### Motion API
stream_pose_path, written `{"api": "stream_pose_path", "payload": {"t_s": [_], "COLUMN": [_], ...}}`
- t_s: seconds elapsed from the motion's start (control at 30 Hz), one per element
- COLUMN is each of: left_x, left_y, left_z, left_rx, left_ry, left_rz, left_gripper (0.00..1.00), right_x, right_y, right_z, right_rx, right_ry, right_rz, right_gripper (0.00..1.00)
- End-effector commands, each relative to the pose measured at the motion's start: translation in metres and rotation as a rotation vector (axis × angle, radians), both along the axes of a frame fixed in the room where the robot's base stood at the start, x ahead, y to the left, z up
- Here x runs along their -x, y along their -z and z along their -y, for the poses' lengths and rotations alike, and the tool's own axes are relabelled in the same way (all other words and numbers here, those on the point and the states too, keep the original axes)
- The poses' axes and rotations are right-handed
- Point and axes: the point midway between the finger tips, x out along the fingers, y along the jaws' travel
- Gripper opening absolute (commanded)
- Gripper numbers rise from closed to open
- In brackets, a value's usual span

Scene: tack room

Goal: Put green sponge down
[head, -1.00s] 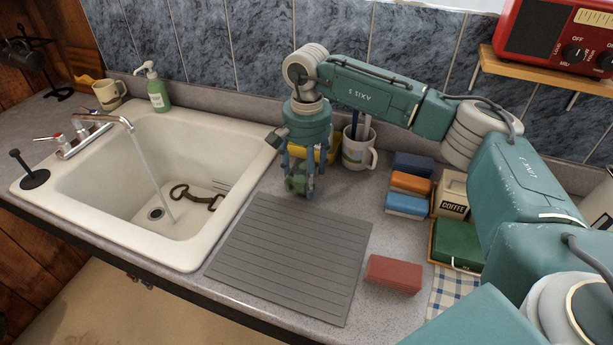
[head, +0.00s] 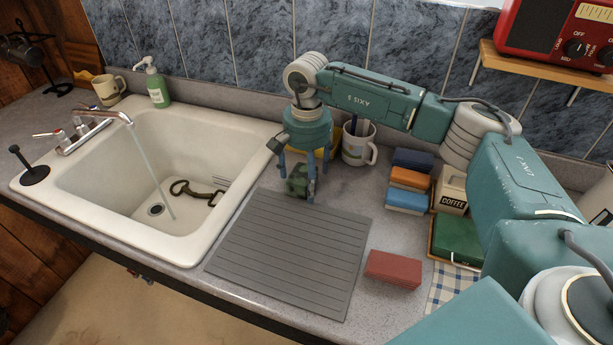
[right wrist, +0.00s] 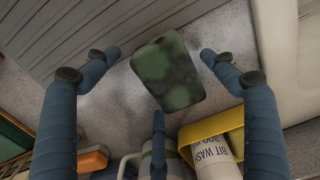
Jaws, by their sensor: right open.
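The green sponge (head: 296,181), mottled with dark patches, is on the grey counter by the far edge of the grey ribbed mat (head: 290,255), right of the sink. In the right wrist view the sponge (right wrist: 167,72) lies between my spread blue fingers, with visible gaps to the two side fingers. A third finger is near its lower edge; whether it touches is unclear. My right gripper (head: 303,182) is open, pointing down around the sponge; a finger partly covers it in the head view. My left gripper is out of view.
The white sink (head: 85,205) with running water is at left. Behind the gripper are a yellow item (right wrist: 215,135) and a mug with utensils (head: 358,146). Blue and orange sponges (head: 409,180), a coffee box (head: 451,190) and a red-brown block (head: 393,270) are at right. The mat is bare.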

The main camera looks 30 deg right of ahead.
Motion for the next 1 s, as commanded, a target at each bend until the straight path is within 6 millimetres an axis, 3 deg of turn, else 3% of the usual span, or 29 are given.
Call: {"api": "stream_pose_path", "payload": {"t_s": [0.17, 0.27, 0.7, 1.0], "left_x": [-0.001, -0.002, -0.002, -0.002], "left_y": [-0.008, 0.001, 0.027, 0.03], "left_z": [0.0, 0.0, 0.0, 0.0], "left_rx": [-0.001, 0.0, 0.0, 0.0], "left_ry": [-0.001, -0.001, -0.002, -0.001], "left_rz": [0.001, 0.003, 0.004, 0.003], "left_gripper": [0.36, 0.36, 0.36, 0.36], "right_x": [0.0, -0.001, -0.001, 0.001], "right_y": [-0.009, -0.018, -0.108, -0.127], "right_z": [0.0, 0.0, 0.0, 0.0], "right_rx": [-0.001, -0.001, 0.0, 0.0], "right_ry": [0.0, 0.0, -0.001, -0.001], "right_rz": [0.001, 0.004, 0.004, 0.0], "right_gripper": [0.84, 0.84, 0.84, 0.84]}}
